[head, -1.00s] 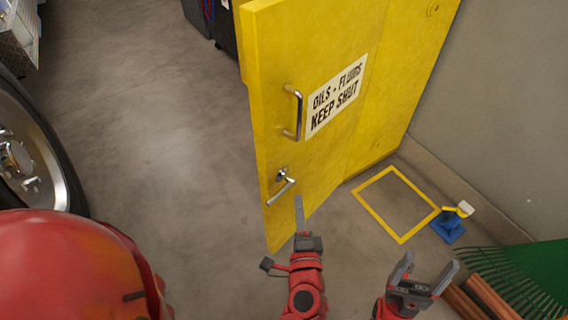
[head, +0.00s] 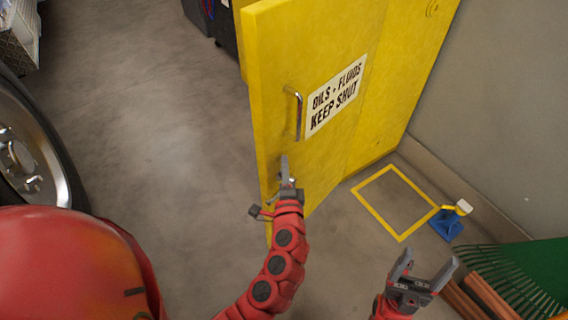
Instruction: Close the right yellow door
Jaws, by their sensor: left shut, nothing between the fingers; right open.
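The yellow door (head: 285,70) stands swung out from the yellow cabinet. It carries a white sign (head: 336,95) reading "OILS + FLUIDS KEEP SHUT" and a silver pull handle (head: 298,115). My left gripper (head: 285,166) is shut and empty, in front of the lower part of the door. It covers the lever handle below the pull handle; I cannot tell whether it touches the door. My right gripper (head: 427,270) is open and empty, low at the right, apart from the door.
A wheel (head: 30,160) stands at the left. A yellow floor outline (head: 395,203), a blue object (head: 447,224) and a green rake (head: 520,282) lie to the right by the grey wall (head: 500,120). The floor left of the door is open.

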